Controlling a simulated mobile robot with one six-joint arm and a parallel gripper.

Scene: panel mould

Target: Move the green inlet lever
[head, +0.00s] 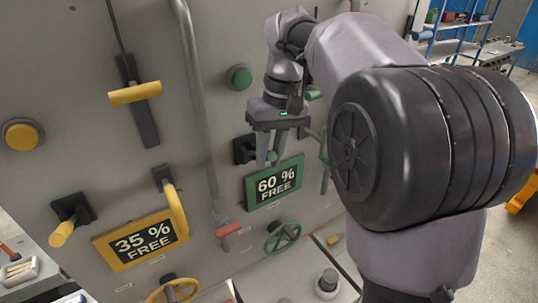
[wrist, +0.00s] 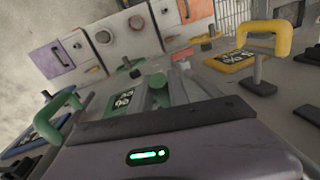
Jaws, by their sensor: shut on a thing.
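The green inlet lever (head: 272,157) is on the grey panel, just above the green "60 % FREE" sign (head: 273,183). Its dark mount (head: 245,148) shows to the left of the fingers. My gripper (head: 268,154) reaches down from above, shut on the lever, with its fingers hiding most of it. In the wrist view my gripper (wrist: 162,92) shows its fingers close around a small green part, and the green sign (wrist: 124,100) is beside them. The lever's exact angle is hard to tell.
A green wheel (head: 282,237) and red handle (head: 229,229) sit below the sign. A green knob (head: 239,77) is above it. A grey pipe (head: 200,100) runs down the panel. Yellow controls, with a "35 % FREE" sign (head: 140,240), fill the left. My arm hides the right side.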

